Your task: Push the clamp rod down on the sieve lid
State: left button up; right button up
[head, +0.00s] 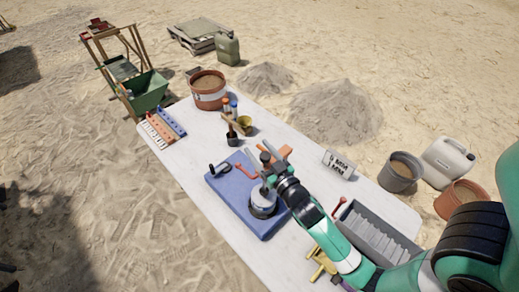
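A round sieve with a pale lid (262,201) stands on a blue base (239,217) on the table. My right gripper (268,163) is at the upper edge of the sieve, with its arm coming in from the lower right. A dark knob-like part shows at its fingers; I cannot tell whether it is the clamp rod or part of the gripper. The gripper and wrist hide part of the lid's right side. Whether the fingers are open or shut is too small to tell. A red handle (246,171) lies on the base behind the sieve. My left gripper is not in view.
A black-handled tool (220,169) lies on the base. Behind stand a dark cup (232,139) and a brown bucket (208,91). A white sign (339,165), a grey slotted tray (373,238) and yellow pieces (322,263) are to the right. The table's front-left strip is clear.

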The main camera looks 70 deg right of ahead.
dwell(0.3)
jog(key=b+v, duration=0.3)
jog(key=v, duration=0.8)
jog(key=shift+s+a+b, duration=0.15)
jog(key=shift+s+b, duration=0.1)
jog(key=shift+b, duration=0.15)
jog(key=shift+r, duration=0.1)
